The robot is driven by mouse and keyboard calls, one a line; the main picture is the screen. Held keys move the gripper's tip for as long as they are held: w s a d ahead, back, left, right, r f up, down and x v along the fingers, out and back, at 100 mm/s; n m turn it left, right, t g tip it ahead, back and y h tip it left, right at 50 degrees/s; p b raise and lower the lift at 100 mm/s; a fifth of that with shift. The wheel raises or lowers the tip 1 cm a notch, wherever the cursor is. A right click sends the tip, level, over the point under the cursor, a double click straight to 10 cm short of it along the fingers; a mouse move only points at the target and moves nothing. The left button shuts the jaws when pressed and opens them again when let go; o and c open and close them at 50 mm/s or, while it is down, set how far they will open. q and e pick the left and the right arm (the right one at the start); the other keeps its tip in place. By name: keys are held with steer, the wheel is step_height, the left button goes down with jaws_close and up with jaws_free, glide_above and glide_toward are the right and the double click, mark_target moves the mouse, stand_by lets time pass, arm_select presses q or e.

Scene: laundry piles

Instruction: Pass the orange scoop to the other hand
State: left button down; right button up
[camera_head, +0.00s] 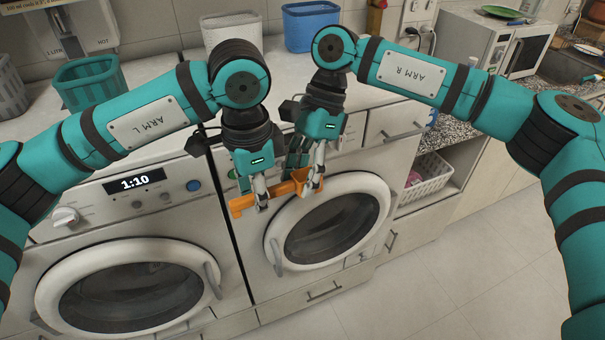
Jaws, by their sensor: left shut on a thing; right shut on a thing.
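The orange scoop (285,188) is held in the air in front of the right-hand washing machine, near the middle of the head view. Its handle end points left and its bowl end is on the right. My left gripper (262,196) is shut on the scoop at its left part. My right gripper (312,184) is shut on the scoop at its right end, close beside the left gripper. The fingers hide parts of the scoop.
Two front-loading machines (218,252) stand side by side below the grippers. On top are a teal basket (88,84), a white basket (232,30) and a blue basket (309,27). A microwave (497,45) and a shelf with a white crate (428,178) are to the right. The floor is clear.

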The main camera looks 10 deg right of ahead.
arm_select(q)
steer(key=c, duration=1.2)
jaws_free()
steer(key=shift+s+d, duration=0.1)
steer(key=shift+d, duration=0.05)
steer(key=shift+c, duration=0.2)
